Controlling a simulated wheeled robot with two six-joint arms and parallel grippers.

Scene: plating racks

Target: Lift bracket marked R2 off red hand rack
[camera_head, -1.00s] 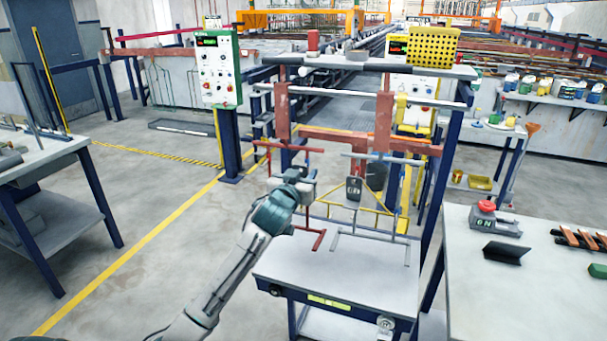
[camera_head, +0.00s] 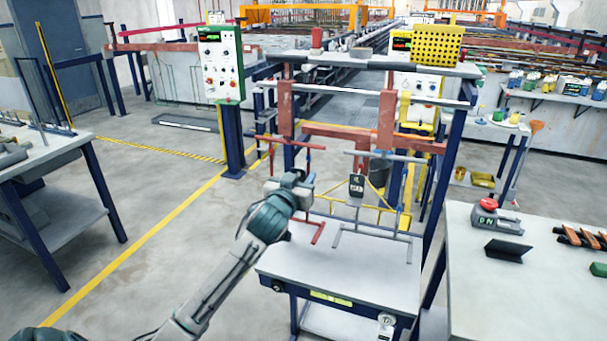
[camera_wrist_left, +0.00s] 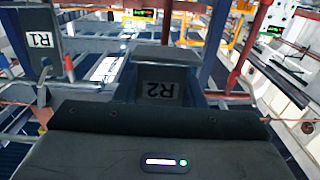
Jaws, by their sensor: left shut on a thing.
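The red hand rack (camera_head: 318,233) stands on the small grey table, partly behind my left arm. My left gripper (camera_head: 292,183) is at the rack, below its red crossbar, and is shut on the bracket marked R2. In the left wrist view the grey R2 bracket (camera_wrist_left: 165,60) is straight ahead of the gripper, its label upside down. Its lower edge is hidden behind the gripper body. A grey bracket marked R1 (camera_wrist_left: 40,35) is to its left, beside a red tip. I cannot tell whether R2 still touches its hook. My right gripper is out of view.
A grey hand rack (camera_head: 404,240) with a dark labelled bracket (camera_head: 356,186) stands right of the red one. The small table's front (camera_head: 335,282) is clear. A red-brown frame (camera_head: 386,125) rises behind. A bench with a red button (camera_head: 487,204) is at right.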

